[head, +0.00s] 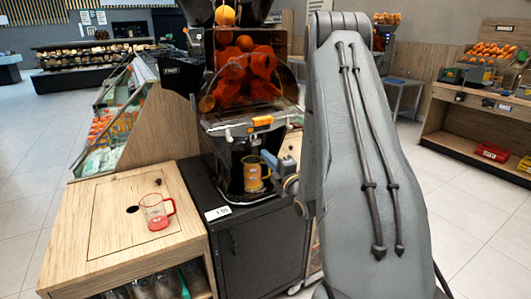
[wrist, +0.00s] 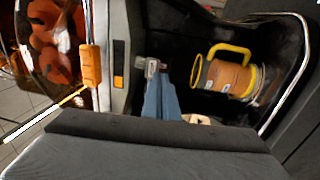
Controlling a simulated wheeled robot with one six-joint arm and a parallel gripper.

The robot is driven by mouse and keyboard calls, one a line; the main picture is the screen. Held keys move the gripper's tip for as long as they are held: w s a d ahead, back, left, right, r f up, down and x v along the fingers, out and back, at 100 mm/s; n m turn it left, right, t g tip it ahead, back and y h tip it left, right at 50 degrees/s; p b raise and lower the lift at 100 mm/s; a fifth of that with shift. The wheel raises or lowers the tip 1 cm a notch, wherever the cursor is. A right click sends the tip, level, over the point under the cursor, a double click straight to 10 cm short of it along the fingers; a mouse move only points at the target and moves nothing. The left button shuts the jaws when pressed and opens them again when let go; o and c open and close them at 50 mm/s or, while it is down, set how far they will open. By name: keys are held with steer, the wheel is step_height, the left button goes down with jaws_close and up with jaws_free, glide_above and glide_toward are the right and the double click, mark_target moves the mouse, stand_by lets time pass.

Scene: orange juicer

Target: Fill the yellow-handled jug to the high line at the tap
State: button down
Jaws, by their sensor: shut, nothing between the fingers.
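The yellow-handled jug (head: 252,175) stands upright in the dark bay under the juicer's tap; it also shows in the wrist view (wrist: 232,79), turned on its side by the camera angle. It has a yellow rim and handle and holds orange juice through much of its body. Small pale marks show on its side, but I cannot read the lines. My gripper (head: 266,158) is shut and empty, with blue fingers also in the wrist view (wrist: 157,75). Its tips are by the tap housing, above and beside the jug, apart from it. The spout is hard to make out.
The juicer (head: 245,75) has an orange lever (head: 262,121) on its front. A red-handled jug (head: 155,213) stands on the wooden counter (head: 110,245) at left. A metal rail (wrist: 302,50) runs around the bay's edge. Open floor lies to the right.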

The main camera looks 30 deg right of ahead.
steer(key=s+f+b, duration=0.2)
steer(key=s, duration=0.6)
steer(key=shift+s+a+f, duration=0.15)
steer(key=shift+s, duration=0.1)
steer(key=w+a+f+m+g, duration=0.1)
steer(key=a+f+m+g, duration=0.4)
steer(key=a+m+g, duration=0.4)
steer(key=s+a+r+m+g, duration=0.1)
steer(key=s+a+m+g, duration=0.3)
steer(key=s+a, duration=0.3)
steer(key=s+a+r+m+g, duration=0.1)
steer(key=s+a+m+g, duration=0.3)
steer(key=s, duration=1)
steer(key=a+g, duration=0.2)
steer(key=a, duration=0.2)
steer(key=shift+a+r+m+y, duration=0.3)
